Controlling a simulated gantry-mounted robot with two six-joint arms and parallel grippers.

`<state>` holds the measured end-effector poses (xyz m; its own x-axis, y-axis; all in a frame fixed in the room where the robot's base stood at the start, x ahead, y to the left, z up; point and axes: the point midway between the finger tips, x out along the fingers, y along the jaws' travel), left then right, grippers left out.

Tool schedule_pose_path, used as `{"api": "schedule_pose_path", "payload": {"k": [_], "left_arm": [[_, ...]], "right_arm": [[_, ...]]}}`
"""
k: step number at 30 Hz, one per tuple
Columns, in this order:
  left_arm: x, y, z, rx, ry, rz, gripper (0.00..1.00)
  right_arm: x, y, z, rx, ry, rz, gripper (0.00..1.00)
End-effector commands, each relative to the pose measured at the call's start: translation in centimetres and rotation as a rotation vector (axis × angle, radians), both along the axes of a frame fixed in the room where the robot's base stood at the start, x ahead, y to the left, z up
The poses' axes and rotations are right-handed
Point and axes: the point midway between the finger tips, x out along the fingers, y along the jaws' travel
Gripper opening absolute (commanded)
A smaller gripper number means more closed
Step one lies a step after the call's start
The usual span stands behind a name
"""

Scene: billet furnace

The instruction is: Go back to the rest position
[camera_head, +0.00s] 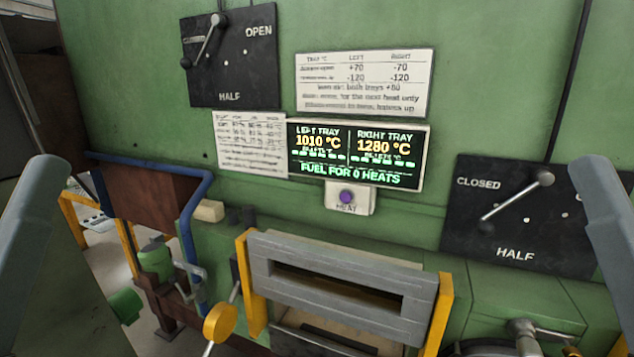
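Neither of my grippers shows in the head view. A grey link of my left arm (32,215) rises at the left edge. A grey link of my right arm (610,225) rises at the right edge. What either gripper holds, if anything, is out of sight. Between the arms stands the green furnace front (350,225). Its display (357,153) reads left tray 1010 °C, right tray 1280 °C and "Fuel for 0 heats". A purple button (346,197) marked HEAT sits below it.
A lever panel (232,60) is at the upper left and another (520,215) at the right. A grey slotted frame (340,280) with yellow sides juts out at the bottom centre. A yellow knob (220,322), blue pipe (190,215) and green cylinder (156,260) are at lower left.

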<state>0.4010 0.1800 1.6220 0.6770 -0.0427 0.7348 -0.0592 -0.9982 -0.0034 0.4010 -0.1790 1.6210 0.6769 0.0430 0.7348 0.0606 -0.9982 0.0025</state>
Motion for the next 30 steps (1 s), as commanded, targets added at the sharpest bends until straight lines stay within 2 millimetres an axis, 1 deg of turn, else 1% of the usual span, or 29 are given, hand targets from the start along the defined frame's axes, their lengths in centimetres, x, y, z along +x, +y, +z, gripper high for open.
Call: {"api": "schedule_pose_path", "payload": {"k": [1, 2, 3, 5, 6, 9, 12, 14, 16, 22, 30], "left_arm": [[0.0, 0.0, 5.3, 0.0, 0.0, 0.0, 0.59], [0.0, 0.0, 6.7, 0.0, 0.0, 0.0, 0.59], [0.0, 0.0, 8.7, -0.001, 0.0, -0.001, 0.59], [0.0, 0.0, 11.5, -0.001, 0.0, -0.001, 0.59], [0.0, 0.0, 13.4, -0.001, 0.0, -0.001, 0.59], [0.0, 0.0, 17.3, -0.001, 0.0, -0.001, 0.59], [0.0, 0.0, 19.9, -0.001, 0.001, -0.001, 0.59], [0.0, 0.0, 20.7, -0.001, 0.001, -0.001, 0.59], [0.0, 0.0, 21.0, -0.001, 0.001, -0.001, 0.59], [0.0, 0.0, 20.7, -0.001, 0.0, -0.001, 0.59], [0.0, 0.0, 20.7, -0.001, 0.0, -0.001, 0.59]], "right_arm": [[0.0, 0.0, 5.3, 0.0, 0.0, 0.0, 0.5], [0.0, 0.0, 6.8, 0.0, 0.0, 0.0, 0.5], [0.0, 0.0, 8.7, 0.0, 0.0, 0.0, 0.5], [0.0, 0.0, 11.5, 0.0, 0.0, 0.0, 0.5], [0.0, 0.0, 13.4, 0.0, 0.0, 0.0, 0.5], [0.0, 0.0, 17.4, 0.0, 0.0, 0.0, 0.5], [0.0, 0.0, 19.9, 0.0, 0.0, 0.0, 0.5], [0.0, 0.0, 20.7, 0.0, 0.0, 0.0, 0.5], [0.0, 0.0, 21.0, 0.0, 0.0, 0.0, 0.5], [0.0, 0.0, 20.6, 0.0, 0.001, 0.0, 0.5], [0.0, 0.0, 20.7, 0.0, 0.0, 0.0, 0.5]]}}
